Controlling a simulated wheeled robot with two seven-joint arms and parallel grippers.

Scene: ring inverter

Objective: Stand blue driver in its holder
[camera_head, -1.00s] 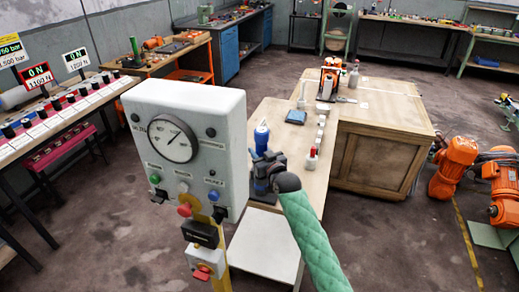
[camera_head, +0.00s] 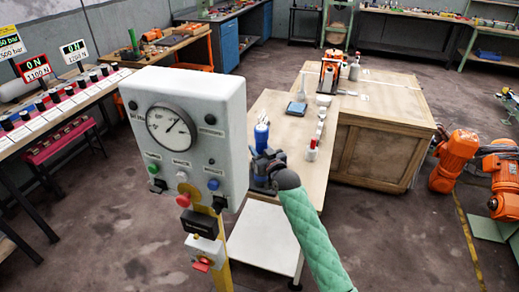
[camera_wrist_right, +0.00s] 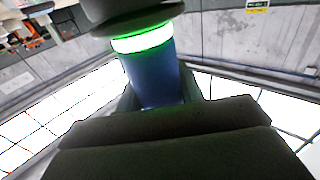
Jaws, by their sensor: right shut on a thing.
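The blue driver (camera_head: 261,134) shows as an upright blue shape just above my right gripper (camera_head: 263,163) in the head view, beside the control panel's right edge. In the right wrist view a blue cylinder (camera_wrist_right: 157,78) with a glowing green ring and a dark part above it stands between the dark fingers of my right gripper (camera_wrist_right: 158,108). The right gripper is shut on it. The lower end of the driver is hidden by the fingers. I cannot make out its holder for certain. My left gripper is not in view.
The grey control panel (camera_head: 190,100) with a gauge stands close on the left. The narrow bench (camera_head: 285,102) beyond the gripper bears a blue flat item (camera_head: 296,108), a white cup (camera_head: 323,99) and a red-and-white bottle (camera_head: 312,150). A wooden cabinet (camera_head: 374,150) stands behind.

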